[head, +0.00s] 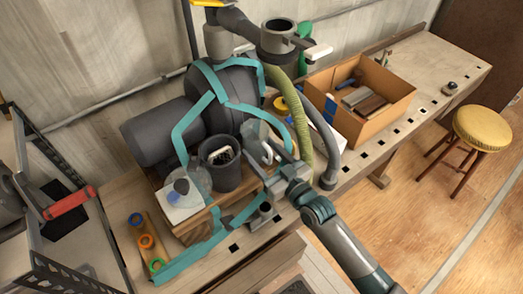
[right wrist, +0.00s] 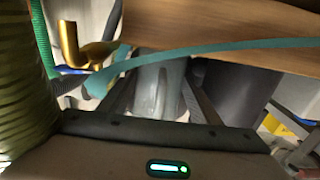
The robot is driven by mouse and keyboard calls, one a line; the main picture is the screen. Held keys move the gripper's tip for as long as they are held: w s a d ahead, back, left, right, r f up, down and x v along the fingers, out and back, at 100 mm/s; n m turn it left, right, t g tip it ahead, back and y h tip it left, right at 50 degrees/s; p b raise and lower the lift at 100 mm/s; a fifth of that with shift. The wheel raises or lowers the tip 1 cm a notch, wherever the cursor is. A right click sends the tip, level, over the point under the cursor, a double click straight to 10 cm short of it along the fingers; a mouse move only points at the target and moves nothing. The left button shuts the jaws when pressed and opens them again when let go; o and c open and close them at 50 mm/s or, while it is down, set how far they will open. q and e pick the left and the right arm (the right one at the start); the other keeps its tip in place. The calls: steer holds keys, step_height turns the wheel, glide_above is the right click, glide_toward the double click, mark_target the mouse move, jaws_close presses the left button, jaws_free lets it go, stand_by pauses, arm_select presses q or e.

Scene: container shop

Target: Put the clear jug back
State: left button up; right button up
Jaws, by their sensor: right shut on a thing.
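My right gripper (head: 268,157) comes in from the lower right in the head view, beside the dark grey cup (head: 220,168). It is shut on a clear, see-through vessel, which I take to be the clear jug (right wrist: 160,85), seen upright between the fingers in the right wrist view. In the head view the jug (head: 255,147) is small and partly hidden by the gripper. Its base is hard to make out, so I cannot tell whether it touches the surface below. My left gripper is not in view.
A large grey machine with teal straps (head: 228,90) stands behind. A green ribbed hose (head: 302,125) is close on the gripper's right. An open cardboard box (head: 375,115) holds several items. The bench's far right is mostly clear.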

steer(key=shift+f, duration=0.2)
steer(key=o, duration=1.1)
steer(key=shift+w, duration=0.1)
steer(key=shift+o, duration=0.4)
steer(key=shift+r, duration=0.2)
steer(key=shift+d+f, duration=0.1)
steer(key=b+v, duration=0.3)
steer(key=v, duration=0.9)
